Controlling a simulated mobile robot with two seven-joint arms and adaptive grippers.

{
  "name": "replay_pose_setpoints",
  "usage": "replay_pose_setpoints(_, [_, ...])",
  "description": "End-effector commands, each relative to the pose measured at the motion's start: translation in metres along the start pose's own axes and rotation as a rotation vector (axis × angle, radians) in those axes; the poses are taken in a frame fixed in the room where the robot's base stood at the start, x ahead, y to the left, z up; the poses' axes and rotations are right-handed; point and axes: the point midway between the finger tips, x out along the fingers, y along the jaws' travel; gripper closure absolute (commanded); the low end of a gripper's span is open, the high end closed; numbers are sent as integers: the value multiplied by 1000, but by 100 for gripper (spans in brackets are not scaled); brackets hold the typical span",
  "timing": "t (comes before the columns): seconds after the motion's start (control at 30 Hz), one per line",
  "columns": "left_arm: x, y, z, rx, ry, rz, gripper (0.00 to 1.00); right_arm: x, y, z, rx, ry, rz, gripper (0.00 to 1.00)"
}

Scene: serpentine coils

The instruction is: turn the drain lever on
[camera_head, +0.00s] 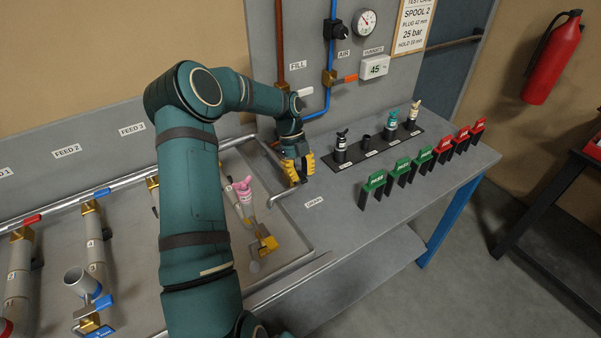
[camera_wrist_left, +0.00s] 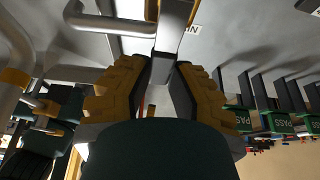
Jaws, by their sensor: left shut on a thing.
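My left gripper (camera_head: 297,168) reaches down to the bench beside the DRAIN label (camera_head: 314,203), its yellow finger pads pointing at the bench. In the left wrist view, the padded fingers (camera_wrist_left: 160,75) are closed around the drain lever, seen as a grey metal bar (camera_wrist_left: 172,28) between them. In the head view the gripper hides most of the lever, and its angle cannot be told there. A bent grey drain pipe (camera_head: 283,197) lies just in front of the gripper. It also shows in the left wrist view (camera_wrist_left: 105,24). My right gripper is not in view.
Green PASS tags (camera_head: 374,184) and red tags (camera_head: 461,138) stand to the right. A dark strip (camera_head: 374,152) with several fittings lies behind them. A pink-topped part (camera_head: 243,190) and a brass valve (camera_head: 264,243) are left of the gripper.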

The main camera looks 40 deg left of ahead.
Motion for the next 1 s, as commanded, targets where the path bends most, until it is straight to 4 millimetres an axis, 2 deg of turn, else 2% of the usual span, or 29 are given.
replay_pose_setpoints(0.03, [3,2,0,-1,6,7,70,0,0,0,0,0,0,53])
replay_pose_setpoints(0.1, [3,2,0,-2,5,6,47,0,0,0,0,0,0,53])
replay_pose_setpoints(0.4, [0,1,0,-2,2,2,47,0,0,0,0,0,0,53])
replay_pose_setpoints(0.53, [-8,0,0,-2,-1,0,47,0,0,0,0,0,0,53])
replay_pose_setpoints(0.67, [-28,0,1,-1,-3,-1,47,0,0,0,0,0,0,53])
replay_pose_setpoints(1.0, [-94,0,0,-2,0,0,47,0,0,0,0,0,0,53])
